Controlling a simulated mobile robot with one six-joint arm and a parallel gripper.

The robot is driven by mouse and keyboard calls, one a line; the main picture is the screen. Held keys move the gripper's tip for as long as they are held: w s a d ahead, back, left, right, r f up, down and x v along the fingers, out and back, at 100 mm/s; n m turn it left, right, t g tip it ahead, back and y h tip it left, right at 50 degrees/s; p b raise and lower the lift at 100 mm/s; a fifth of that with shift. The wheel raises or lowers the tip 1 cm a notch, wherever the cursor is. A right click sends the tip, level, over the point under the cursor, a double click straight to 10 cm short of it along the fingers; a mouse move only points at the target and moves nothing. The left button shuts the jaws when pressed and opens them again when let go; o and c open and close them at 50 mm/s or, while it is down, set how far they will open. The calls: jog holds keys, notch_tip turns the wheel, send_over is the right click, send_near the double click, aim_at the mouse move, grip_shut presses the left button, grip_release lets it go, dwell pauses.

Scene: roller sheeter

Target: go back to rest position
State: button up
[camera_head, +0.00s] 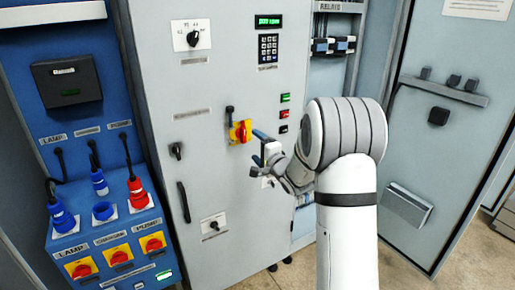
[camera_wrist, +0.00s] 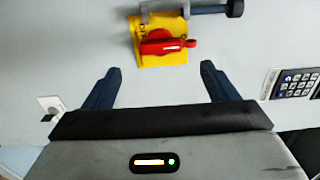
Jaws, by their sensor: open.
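My gripper (camera_head: 258,149) is in front of the grey cabinet door (camera_head: 215,80) in the head view, just right of and below a red and yellow rotary switch (camera_head: 240,131). In the wrist view my gripper (camera_wrist: 161,70) has its two dark blue fingers spread wide, with nothing between them. The red handle of the switch (camera_wrist: 165,45) lies level in that view, beyond the fingertips and apart from them. My white arm rises from the bottom of the head view and hides part of the cabinet's right side.
A blue panel (camera_head: 40,130) with plugs and rotary switches stands at the left. A keypad (camera_head: 268,48) is above the switch. An open door (camera_head: 440,150) stands at the right. A dark handle (camera_head: 230,113) juts out near the switch. Bare floor shows at the lower right.

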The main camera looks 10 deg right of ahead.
jog(key=s+a+n+g+h, duration=0.1)
jog(key=s+n+g, duration=0.6)
jog(key=s, duration=1.4)
jog(key=s+a+f+n+g+h, duration=0.1)
jog(key=s+n+g+h, duration=0.3)
jog(key=s, duration=1.7)
jog(key=n+g, duration=0.3)
jog(key=shift+s+a+n+h, duration=0.2)
jog(key=shift+n+h, duration=0.1)
